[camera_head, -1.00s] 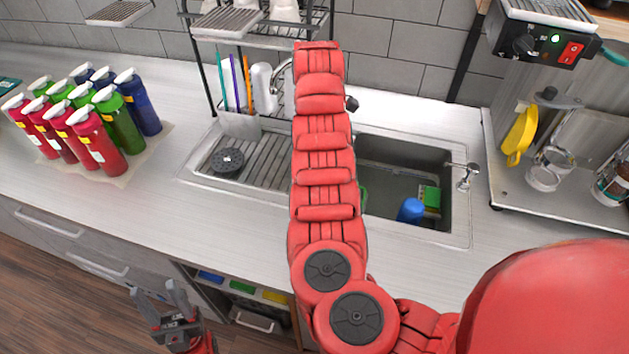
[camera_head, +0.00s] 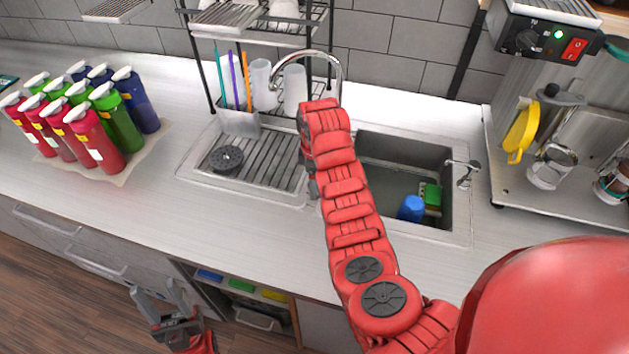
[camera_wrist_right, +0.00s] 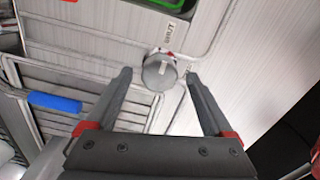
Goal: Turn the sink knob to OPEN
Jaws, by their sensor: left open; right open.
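The sink knob (camera_wrist_right: 159,74) is a round grey knob with a small red mark at its rim, in the right wrist view. A label that seems to read SHUT (camera_wrist_right: 172,29) is beside it. My right gripper (camera_wrist_right: 158,72) is open, its fingertips on either side of the knob; I cannot tell whether they touch it. In the head view the knob is hidden behind my right arm. The sink (camera_head: 400,180) has a curved faucet (camera_head: 338,62) at its back. My left gripper (camera_head: 155,290) is open and empty at the lower left, in front of the counter.
A blue cup (camera_head: 411,208) and a green sponge (camera_head: 432,196) are in the basin. A dish rack (camera_head: 260,40) stands behind the drainer (camera_head: 265,165). Several bottles (camera_head: 95,140) stand at the left. A small chrome tap (camera_head: 464,172) is at the basin's right.

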